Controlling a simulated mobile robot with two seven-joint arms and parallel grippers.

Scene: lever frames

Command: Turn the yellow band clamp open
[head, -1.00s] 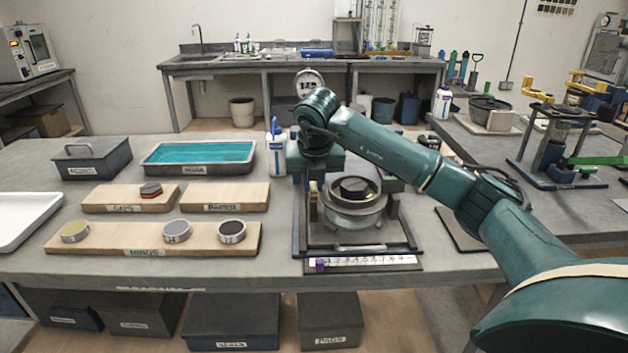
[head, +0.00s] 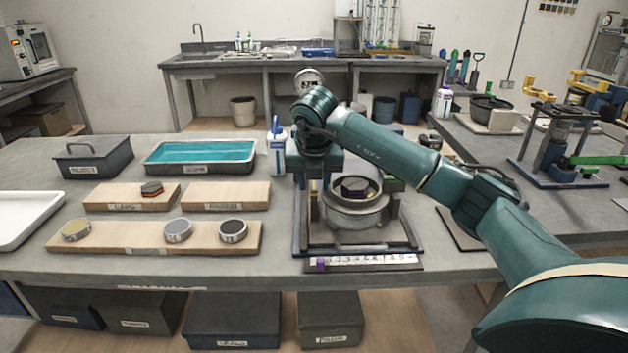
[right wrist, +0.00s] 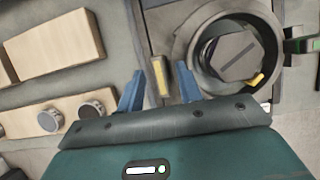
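A short upright bar with a yellow face (right wrist: 160,78), which looks like the band clamp's lever, stands just left of a round grey ring (right wrist: 183,45) in the right wrist view. My right gripper (right wrist: 160,88) is open, with one blue finger on each side of the bar and a small gap showing at both. The ring surrounds a dark many-sided block (right wrist: 237,57) with a slot on top. A small yellow piece (right wrist: 257,79) lies at the ring's inner edge. In the head view the ring apparatus (head: 355,212) stands below my right gripper, which hides part of it. My left gripper is out of view.
A ruler strip (head: 365,263) lies before the apparatus. Wooden boards (head: 225,195) with round discs are to the left, and a teal tray (head: 200,151) is behind them. A white-and-blue bottle (head: 277,150) stands close behind my gripper. The front bench edge is clear.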

